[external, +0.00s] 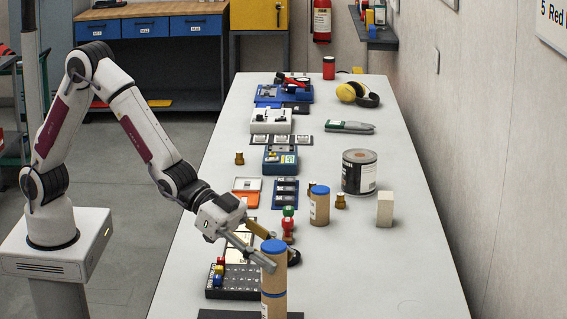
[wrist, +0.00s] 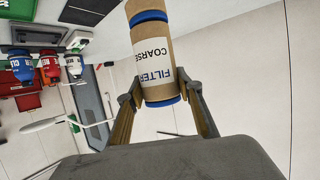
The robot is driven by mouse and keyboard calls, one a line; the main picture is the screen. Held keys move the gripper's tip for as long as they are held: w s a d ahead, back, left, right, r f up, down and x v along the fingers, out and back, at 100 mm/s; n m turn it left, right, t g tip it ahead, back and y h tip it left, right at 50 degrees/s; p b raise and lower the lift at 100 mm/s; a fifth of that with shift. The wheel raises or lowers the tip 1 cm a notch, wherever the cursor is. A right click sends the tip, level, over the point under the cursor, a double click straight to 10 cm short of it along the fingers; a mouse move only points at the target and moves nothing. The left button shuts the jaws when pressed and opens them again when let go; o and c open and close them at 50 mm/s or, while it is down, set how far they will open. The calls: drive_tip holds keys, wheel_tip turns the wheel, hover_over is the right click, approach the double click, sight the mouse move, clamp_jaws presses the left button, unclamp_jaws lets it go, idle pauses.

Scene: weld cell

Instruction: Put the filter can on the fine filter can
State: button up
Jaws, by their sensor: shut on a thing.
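My gripper (external: 280,261) is shut on a brown cardboard can with a blue lid (external: 273,247), at the front of the bench. In the wrist view the held can (wrist: 152,62) carries a white label reading FILTER COARSE and sits between the two fingers. A second brown can (external: 273,306) with a blue top stands directly under it, in line with it; it also shows past the held can's far end in the wrist view (wrist: 137,7). The two look touching or nearly so; I cannot tell which. The lower can's label is not readable.
Another blue-lidded brown can (external: 319,207) stands farther back, near a large grey tin (external: 359,172) and a pale block (external: 385,209). A red-and-green stamp-like piece (external: 288,224) and a dark tray (external: 232,284) stand close to my gripper. The bench's right front is clear.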

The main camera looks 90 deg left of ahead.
drive_tip(key=o, duration=1.2)
drive_tip(key=shift+f, duration=0.1)
drive_tip(key=shift+v, duration=6.05)
